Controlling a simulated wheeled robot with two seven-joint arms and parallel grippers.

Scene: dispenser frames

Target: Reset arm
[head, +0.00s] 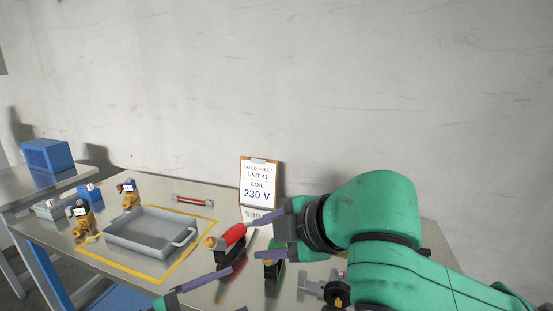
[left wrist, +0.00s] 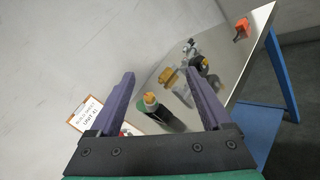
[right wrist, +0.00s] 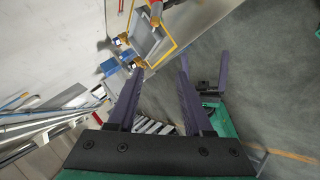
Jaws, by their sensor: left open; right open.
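My right gripper (head: 252,238) reaches in from the right over the bench, its purple fingers spread and nothing held between them. Its fingers also stand apart in the right wrist view (right wrist: 158,72). My left gripper shows only partly at the bottom of the head view, with a purple finger (head: 205,281) low over the bench edge. In the left wrist view (left wrist: 160,78) its fingers are wide apart and empty. A red-handled tool (head: 232,236) sits in a black stand by my right fingers. A green-handled tool (head: 272,256) stands beside it, partly hidden by that gripper.
A grey tray (head: 150,240) lies inside a yellow outline on the metal bench. Brass valves (head: 82,220) and blue coils (head: 95,193) stand left of it. A clipboard reading 230 V (head: 258,184) leans at the wall. A blue bin (head: 47,155) stands on the side table.

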